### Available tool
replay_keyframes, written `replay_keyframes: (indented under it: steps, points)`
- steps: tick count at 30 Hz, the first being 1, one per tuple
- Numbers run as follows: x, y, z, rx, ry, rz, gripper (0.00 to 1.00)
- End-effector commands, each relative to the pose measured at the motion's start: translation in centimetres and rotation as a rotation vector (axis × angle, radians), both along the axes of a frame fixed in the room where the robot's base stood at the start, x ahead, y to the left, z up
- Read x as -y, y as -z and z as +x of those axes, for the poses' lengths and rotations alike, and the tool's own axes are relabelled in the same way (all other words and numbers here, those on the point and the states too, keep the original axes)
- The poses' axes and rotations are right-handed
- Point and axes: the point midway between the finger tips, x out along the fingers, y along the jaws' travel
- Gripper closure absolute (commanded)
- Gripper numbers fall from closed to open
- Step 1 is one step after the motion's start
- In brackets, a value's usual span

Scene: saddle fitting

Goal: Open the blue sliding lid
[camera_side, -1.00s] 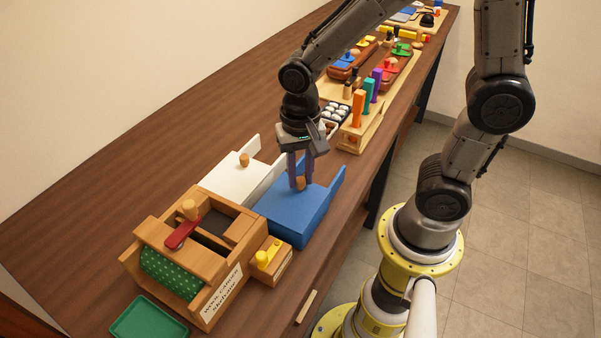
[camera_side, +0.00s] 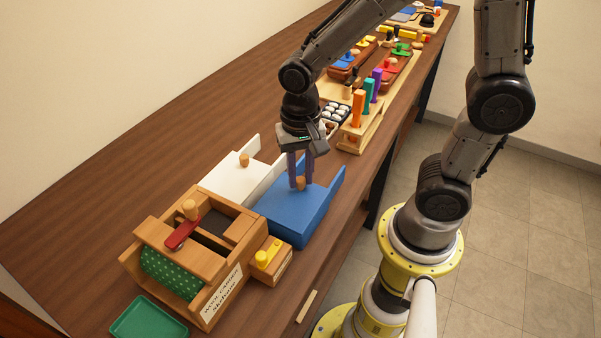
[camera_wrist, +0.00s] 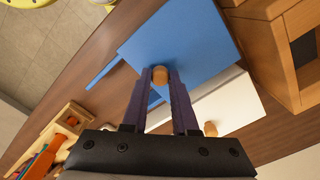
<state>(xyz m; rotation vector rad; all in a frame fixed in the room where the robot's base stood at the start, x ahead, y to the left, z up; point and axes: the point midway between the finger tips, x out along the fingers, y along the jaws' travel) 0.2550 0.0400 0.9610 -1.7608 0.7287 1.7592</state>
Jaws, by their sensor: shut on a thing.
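The blue sliding lid (camera_side: 298,217) lies in the middle of the bench, on a box beside the white lid. A small round wooden knob (camera_wrist: 160,77) stands on the blue lid. My gripper (camera_side: 299,184) reaches down from above with its purple fingers on either side of this knob. In the wrist view my gripper (camera_wrist: 161,84) is shut on the knob, and the blue lid (camera_wrist: 185,40) spreads out beyond the fingertips. Whether the box under the lid is uncovered anywhere cannot be told.
A white lid (camera_side: 228,184) with its own knob lies left of the blue one. A wooden box with a green roller (camera_side: 170,273) and a block with yellow knobs (camera_side: 266,262) stand in front. Behind my gripper are colored pegs (camera_side: 369,90). Bare bench lies at left.

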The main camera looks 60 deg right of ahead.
Motion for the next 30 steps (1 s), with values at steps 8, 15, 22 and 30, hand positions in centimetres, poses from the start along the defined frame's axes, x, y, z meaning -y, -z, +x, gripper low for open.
replay_keyframes:
  steps: [8,15,22,30]
  points:
    - [2.8,-0.1,0.2,0.004,0.009,0.000,1.00]
    - [7.0,-0.1,0.2,0.004,0.010,-0.001,1.00]
    - [9.7,-0.1,0.2,0.006,0.004,-0.001,1.00]
    - [10.0,-0.1,0.2,0.006,-0.001,-0.001,1.00]
